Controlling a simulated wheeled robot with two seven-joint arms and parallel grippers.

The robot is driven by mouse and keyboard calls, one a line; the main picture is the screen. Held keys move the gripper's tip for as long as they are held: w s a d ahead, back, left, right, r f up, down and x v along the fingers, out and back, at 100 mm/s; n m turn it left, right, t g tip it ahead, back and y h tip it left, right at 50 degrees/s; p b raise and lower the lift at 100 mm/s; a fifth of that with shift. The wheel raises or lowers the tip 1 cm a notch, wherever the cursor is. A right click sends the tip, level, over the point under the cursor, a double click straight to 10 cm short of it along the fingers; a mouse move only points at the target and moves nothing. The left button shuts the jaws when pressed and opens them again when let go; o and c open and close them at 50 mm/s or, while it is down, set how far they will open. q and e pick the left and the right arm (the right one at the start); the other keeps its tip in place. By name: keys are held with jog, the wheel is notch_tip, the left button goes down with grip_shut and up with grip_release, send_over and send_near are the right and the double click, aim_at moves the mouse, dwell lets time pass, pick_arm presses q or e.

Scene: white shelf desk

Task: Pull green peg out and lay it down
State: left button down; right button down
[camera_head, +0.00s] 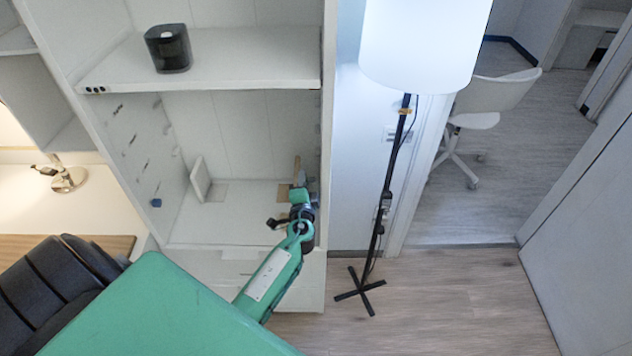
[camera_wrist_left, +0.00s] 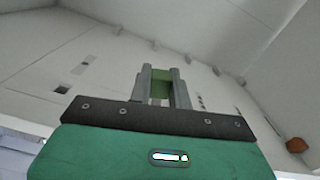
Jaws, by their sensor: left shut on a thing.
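My left gripper (camera_head: 298,176) reaches into the lower bay of the white shelf unit (camera_head: 240,228), near its right side wall. In the left wrist view the two grey fingers (camera_wrist_left: 160,76) are shut on the green peg (camera_wrist_left: 160,88), which shows as a short green piece between them. The rest of the peg is hidden. In the head view the peg cannot be made out clearly at the gripper. My right gripper is not in view.
A black device (camera_head: 168,48) stands on the upper shelf board (camera_head: 220,65). A small white panel (camera_head: 200,178) leans in the lower bay, and a small blue thing (camera_head: 156,202) is at its left. A floor lamp (camera_head: 381,190) stands right of the unit. The bay's middle floor looks clear.

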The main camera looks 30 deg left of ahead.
pick_arm(q)
jog(key=shift+a, duration=0.1)
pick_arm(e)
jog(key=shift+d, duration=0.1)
pick_arm(q)
jog(key=shift+s+a, duration=0.8)
jog(key=shift+a, duration=0.35)
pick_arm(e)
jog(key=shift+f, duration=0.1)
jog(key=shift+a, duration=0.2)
